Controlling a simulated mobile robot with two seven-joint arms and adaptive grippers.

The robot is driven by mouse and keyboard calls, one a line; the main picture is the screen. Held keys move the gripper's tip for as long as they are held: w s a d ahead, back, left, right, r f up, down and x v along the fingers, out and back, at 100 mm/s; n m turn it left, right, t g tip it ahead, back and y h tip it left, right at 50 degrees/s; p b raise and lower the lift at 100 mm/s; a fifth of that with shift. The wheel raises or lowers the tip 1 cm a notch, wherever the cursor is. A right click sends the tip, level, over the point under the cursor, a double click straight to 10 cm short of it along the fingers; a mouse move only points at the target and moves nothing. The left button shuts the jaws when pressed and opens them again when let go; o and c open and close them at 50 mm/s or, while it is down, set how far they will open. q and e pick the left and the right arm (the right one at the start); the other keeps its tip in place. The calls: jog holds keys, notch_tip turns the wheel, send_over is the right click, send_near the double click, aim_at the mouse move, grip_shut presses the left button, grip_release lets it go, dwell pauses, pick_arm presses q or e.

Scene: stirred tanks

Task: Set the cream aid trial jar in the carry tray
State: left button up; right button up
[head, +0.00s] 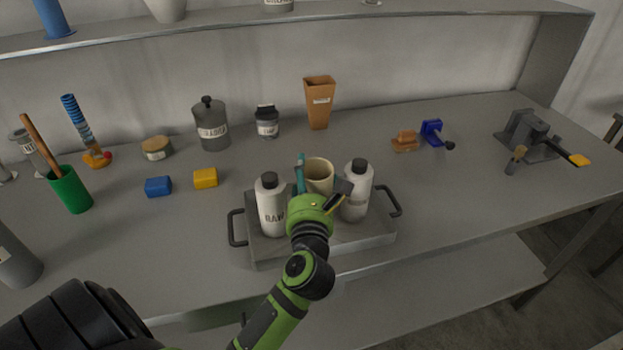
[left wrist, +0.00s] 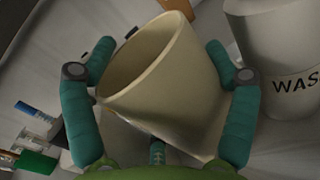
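The cream jar (head: 320,170) is an open, plain cup shape between two white bottles over the carry tray (head: 262,252), a grey tray with black side handles. My left gripper (head: 321,186) comes at it from the front. In the left wrist view the jar (left wrist: 165,80) lies between the gripper's teal fingers (left wrist: 160,65), which close on its two sides; it looks tilted there. The jar's lower part is hidden by the gripper, so I cannot tell whether it touches the tray floor. My right gripper is not in view.
A bottle marked RAW (head: 271,208) stands in the tray's left part, another white bottle (head: 356,195) in its right part. Blue (head: 158,187) and yellow (head: 205,178) blocks lie left of the tray. An orange-brown vase (head: 319,105) stands behind.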

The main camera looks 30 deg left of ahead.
pick_arm(q)
jog(key=shift+w+d, duration=0.1)
jog(key=shift+d, duration=0.05)
jog(key=shift+r, duration=0.2)
jog(key=b+v, duration=0.3)
jog(key=v, duration=0.9)
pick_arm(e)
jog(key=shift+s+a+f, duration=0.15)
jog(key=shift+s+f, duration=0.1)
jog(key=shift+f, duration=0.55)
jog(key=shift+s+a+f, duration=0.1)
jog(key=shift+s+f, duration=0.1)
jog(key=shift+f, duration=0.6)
